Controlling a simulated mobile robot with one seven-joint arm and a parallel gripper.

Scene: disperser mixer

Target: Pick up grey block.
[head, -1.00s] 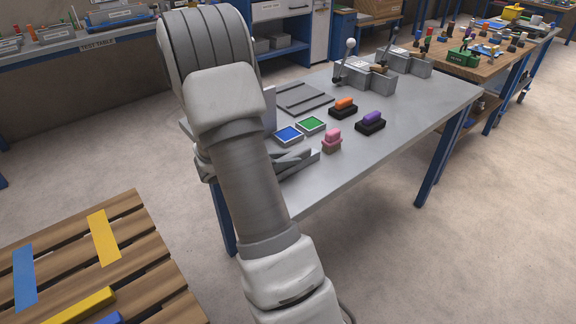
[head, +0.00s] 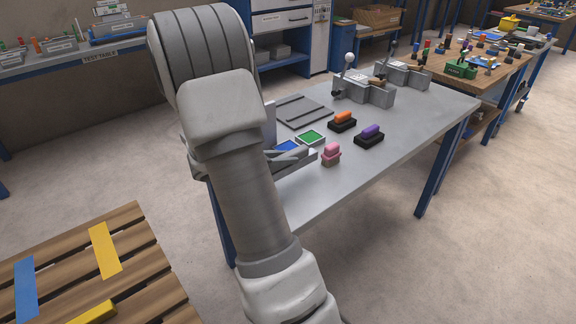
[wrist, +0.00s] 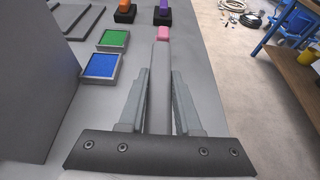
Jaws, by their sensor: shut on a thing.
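The grey block (wrist: 161,88) is a long, narrow bar between the two fingers of my gripper (wrist: 160,100) in the wrist view. My gripper is shut on it, with a finger along each side. The block's far end reaches close to the pink piece in that picture. In the head view my gripper (head: 296,160) is over the near left part of the grey table (head: 385,150), in front of the blue pad. The block cannot be told clearly from the fingers there, and my arm hides part of the table.
A blue pad (wrist: 101,66) and a green pad (wrist: 113,39) lie left of my gripper. A pink stamp (head: 331,154), a purple stamp (head: 369,135) and an orange stamp (head: 342,121) stand beyond. Lever devices (head: 362,90) stand at the back. A pallet (head: 140,255) is at the lower left.

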